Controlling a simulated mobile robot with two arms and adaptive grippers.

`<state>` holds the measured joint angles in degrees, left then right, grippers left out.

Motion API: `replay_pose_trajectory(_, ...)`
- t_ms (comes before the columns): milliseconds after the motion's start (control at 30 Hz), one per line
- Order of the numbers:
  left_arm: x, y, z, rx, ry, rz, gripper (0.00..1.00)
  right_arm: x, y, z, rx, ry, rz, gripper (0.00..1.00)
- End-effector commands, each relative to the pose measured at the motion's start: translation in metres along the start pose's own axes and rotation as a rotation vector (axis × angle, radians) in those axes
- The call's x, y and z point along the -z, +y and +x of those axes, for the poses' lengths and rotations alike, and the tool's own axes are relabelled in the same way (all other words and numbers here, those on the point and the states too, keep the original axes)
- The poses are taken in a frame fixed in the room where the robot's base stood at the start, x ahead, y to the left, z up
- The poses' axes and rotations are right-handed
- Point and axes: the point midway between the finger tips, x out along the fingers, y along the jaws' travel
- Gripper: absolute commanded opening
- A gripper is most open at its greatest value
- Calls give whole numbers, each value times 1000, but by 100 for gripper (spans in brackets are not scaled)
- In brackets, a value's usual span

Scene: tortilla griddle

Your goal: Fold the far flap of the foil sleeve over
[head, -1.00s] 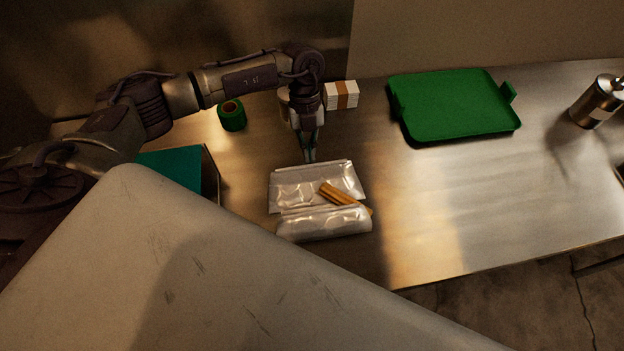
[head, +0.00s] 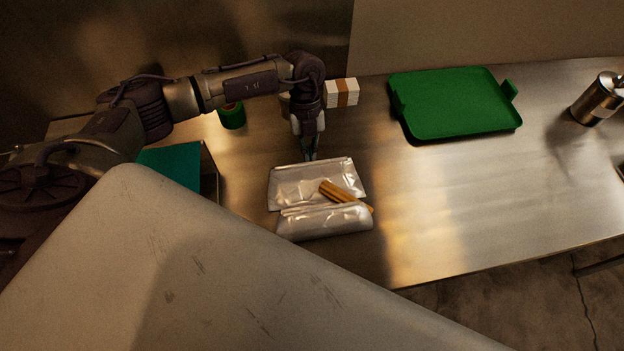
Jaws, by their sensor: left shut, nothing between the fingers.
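The foil sleeve (head: 290,187) lies on the steel counter, silver and creased. Its near part (head: 325,222) is a raised, rolled-looking fold. Its far flap (head: 318,170) lies spread toward the back. A tan, stick-like food piece (head: 343,194) lies on the foil and pokes out at the right side. My left gripper (head: 310,157) points down at the far edge of the foil, its fingers shut and empty. Whether the tips touch the foil or the counter, I cannot tell. My right gripper is not in view.
A green tray (head: 455,105) lies at the back right. A white banded stack (head: 342,93) and a green roll (head: 232,117) stand behind the sleeve. A teal-topped box (head: 172,168) is at left, a metal bottle (head: 597,100) far right. The counter right of the sleeve is clear.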

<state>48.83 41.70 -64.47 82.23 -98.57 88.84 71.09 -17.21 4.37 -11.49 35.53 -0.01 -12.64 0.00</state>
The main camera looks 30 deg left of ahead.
Motion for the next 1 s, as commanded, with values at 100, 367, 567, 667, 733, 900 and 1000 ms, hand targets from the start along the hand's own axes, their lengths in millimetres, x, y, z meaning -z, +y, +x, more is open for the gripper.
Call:
replay_pose_trajectory(100,0,0,0,0,0,0,0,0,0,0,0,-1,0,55)
replay_pose_trajectory(367,0,0,0,0,0,0,0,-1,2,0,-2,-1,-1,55)
replay_pose_trajectory(567,0,0,0,0,0,0,0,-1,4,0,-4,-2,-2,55)
replay_pose_trajectory(667,2,0,0,0,0,0,0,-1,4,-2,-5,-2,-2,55)
replay_pose_trajectory(733,4,0,0,0,0,1,0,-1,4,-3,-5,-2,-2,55)
replay_pose_trajectory(900,8,0,3,0,0,-1,0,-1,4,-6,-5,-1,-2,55)
replay_pose_trajectory(1000,9,0,2,0,0,0,0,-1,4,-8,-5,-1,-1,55)
